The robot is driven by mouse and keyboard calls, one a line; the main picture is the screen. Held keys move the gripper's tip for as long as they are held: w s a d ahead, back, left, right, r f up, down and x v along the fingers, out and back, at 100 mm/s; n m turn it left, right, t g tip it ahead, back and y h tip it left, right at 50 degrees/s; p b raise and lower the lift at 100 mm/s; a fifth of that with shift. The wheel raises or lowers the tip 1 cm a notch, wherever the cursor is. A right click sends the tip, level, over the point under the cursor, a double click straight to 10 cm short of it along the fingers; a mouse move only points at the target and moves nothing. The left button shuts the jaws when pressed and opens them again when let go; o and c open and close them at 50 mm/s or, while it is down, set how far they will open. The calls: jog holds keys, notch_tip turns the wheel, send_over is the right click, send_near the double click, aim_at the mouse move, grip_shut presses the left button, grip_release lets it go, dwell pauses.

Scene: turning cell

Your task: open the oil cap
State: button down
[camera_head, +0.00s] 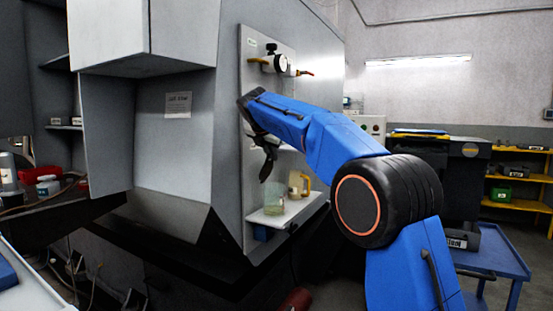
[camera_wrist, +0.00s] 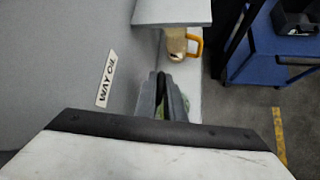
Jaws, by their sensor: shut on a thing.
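My gripper (camera_head: 266,170) points down in front of the grey machine panel, above a small white shelf. I cannot tell whether the cap is turned or loose. The oil opening is hidden.
The white shelf (camera_head: 272,217) holds a clear container (camera_head: 273,204) with greenish content and a cup with a yellow handle (camera_head: 306,186). A gauge (camera_head: 282,63) and valves stick out above my arm. A blue cart (camera_head: 497,257) stands to the right.

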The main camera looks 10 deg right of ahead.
jog(key=shift+w+a+r, duration=0.15)
jog(key=shift+w+a, duration=0.3)
dwell(0.3)
jog(key=c, duration=1.9)
grip_release()
jog(key=shift+w, duration=0.1)
jog(key=shift+a+r, duration=0.1)
jog(key=v, duration=1.7)
